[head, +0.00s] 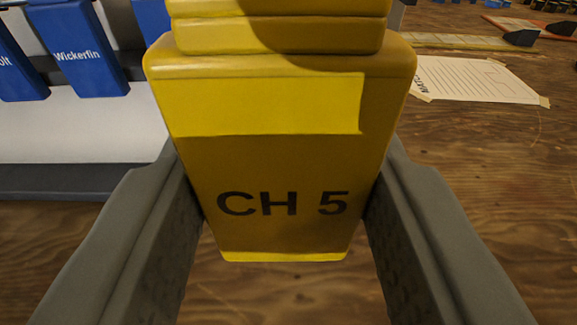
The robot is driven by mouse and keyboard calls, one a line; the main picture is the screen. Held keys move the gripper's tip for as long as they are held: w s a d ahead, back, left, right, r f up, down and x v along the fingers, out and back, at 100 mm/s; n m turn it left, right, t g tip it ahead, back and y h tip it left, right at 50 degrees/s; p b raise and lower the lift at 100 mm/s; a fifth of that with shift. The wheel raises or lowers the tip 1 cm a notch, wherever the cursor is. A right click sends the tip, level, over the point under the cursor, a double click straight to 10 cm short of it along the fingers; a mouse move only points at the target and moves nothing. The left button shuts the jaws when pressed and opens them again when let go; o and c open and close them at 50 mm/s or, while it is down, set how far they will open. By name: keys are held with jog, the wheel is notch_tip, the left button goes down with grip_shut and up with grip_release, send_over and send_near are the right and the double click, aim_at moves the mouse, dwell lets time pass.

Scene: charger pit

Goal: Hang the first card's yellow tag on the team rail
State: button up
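A yellow tag marked "CH 5" (282,165) fills the middle of the head view, with its ridged top cut off by the upper edge. My gripper (283,215) has one grey finger on each side of the tag. Both fingers touch the tag's sides, so the gripper is shut on it. The tag hangs upright above the wooden surface. Blue tags, one marked "Wickerfin" (85,50), hang in a row at the upper left in front of a white board (75,130). I cannot tell whether this is the team rail. The card's face is not readable here.
A printed sheet (475,80) is taped to the wooden table (490,150) at the right. A yellowish strip with a dark end (455,41) lies behind it. Small items crowd the far right. The table at the right front is clear.

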jog(key=w+f, duration=0.1)
jog(key=w, duration=1.3)
dwell(1.5)
jog(key=shift+f, duration=0.15)
jog(key=o, duration=1)
jog(key=shift+s, duration=0.1)
